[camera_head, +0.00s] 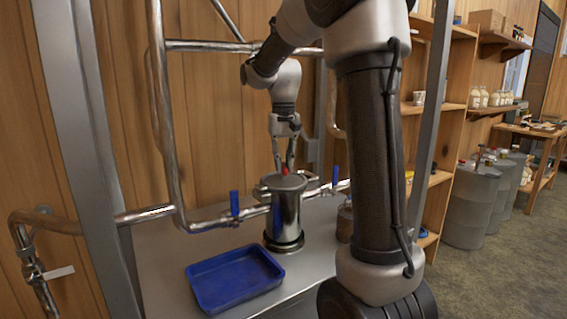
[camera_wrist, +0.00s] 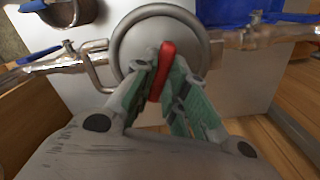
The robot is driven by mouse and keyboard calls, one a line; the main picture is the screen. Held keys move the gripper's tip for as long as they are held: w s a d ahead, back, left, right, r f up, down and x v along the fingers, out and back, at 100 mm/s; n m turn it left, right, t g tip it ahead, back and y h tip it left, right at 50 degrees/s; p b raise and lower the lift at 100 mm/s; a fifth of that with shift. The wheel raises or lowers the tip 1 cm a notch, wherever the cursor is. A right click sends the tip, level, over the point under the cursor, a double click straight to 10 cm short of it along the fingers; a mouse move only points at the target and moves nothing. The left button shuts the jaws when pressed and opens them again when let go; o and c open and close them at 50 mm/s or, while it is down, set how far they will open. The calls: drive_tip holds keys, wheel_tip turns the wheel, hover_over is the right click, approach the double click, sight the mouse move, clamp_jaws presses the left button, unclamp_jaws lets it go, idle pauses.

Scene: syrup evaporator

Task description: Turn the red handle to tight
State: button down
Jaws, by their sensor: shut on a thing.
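The red handle (camera_wrist: 162,72) sits on top of a round steel canister (camera_head: 285,208) that stands on the metal table. In the head view only a small part of the red handle (camera_head: 284,170) shows between my fingers. My gripper (camera_head: 283,165) points down from above, with its fingers on either side of the handle. In the wrist view my gripper (camera_wrist: 164,80) is shut on the handle, which lies lengthwise between the green finger pads. The round lid (camera_wrist: 130,42) of the canister shows behind it. Any tightness mark is not visible.
A blue tray (camera_head: 234,278) lies on the table in front. Steel pipes with blue valve levers (camera_head: 234,203) run on both sides of the canister. Wooden shelves (camera_head: 440,130) and grey drums (camera_head: 470,205) stand to the right. A wooden wall is close behind.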

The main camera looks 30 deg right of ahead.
sight(283, 165)
drive_tip(key=m, duration=0.5)
drive_tip(key=shift+m, duration=0.3)
drive_tip(key=m, duration=0.5)
drive_tip(key=shift+m, duration=0.4)
drive_tip(key=c, duration=1.4)
unclamp_jaws()
drive_tip(key=shift+c, duration=0.2)
wheel_tip(283, 165, up, 12)
